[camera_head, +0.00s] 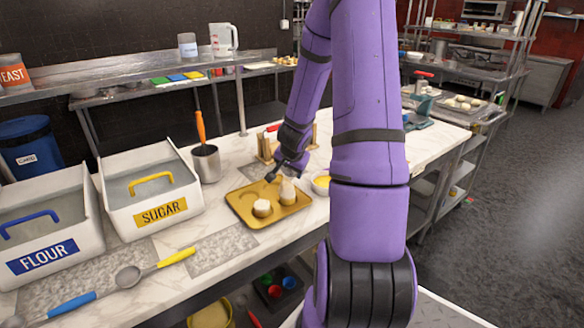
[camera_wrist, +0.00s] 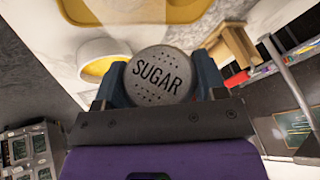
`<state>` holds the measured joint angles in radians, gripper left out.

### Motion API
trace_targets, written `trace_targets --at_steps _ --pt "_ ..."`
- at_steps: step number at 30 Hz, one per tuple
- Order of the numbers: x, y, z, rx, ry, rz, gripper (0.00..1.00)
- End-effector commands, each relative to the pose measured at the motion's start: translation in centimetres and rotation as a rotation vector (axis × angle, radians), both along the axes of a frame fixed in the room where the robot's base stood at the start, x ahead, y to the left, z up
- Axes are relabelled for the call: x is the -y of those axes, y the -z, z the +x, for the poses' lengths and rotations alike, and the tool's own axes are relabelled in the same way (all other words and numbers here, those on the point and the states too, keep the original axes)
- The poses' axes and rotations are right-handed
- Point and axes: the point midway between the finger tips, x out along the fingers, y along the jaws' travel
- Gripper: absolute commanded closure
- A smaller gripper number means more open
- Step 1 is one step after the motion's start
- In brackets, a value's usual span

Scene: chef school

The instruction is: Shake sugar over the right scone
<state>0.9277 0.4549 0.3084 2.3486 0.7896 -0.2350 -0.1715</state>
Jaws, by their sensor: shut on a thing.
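My gripper (camera_wrist: 162,85) is shut on the sugar shaker (camera_wrist: 162,74), a grey cylinder whose round holed lid reads SUGAR and faces the wrist camera. In the head view my gripper (camera_head: 283,172) is low over the back right of a golden tray (camera_head: 283,214). The left scone (camera_head: 262,208) sits in the tray, pale and round. The right scone (camera_head: 288,192) shows as a taller pale shape just below my gripper. I cannot tell whether part of that shape is the shaker. Scones are not clearly visible in the wrist view.
A bowl with yellow contents (camera_head: 321,183) stands right of the tray, partly behind my arm. A wooden rack (camera_head: 265,147) is behind it. The sugar bin (camera_head: 150,192), flour bin (camera_head: 45,225) and a metal pot (camera_head: 206,164) stand left. Spoons lie along the front counter.

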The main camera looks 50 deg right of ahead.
Motion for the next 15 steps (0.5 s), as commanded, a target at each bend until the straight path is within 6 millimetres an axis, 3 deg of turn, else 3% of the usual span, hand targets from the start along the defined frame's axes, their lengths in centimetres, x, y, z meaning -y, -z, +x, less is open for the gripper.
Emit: trace_targets --at_steps 11,15 --pt "-1.9 0.0 0.5 0.000 0.000 0.001 0.64" --pt "-1.0 0.0 0.3 0.000 0.002 0.001 0.64"
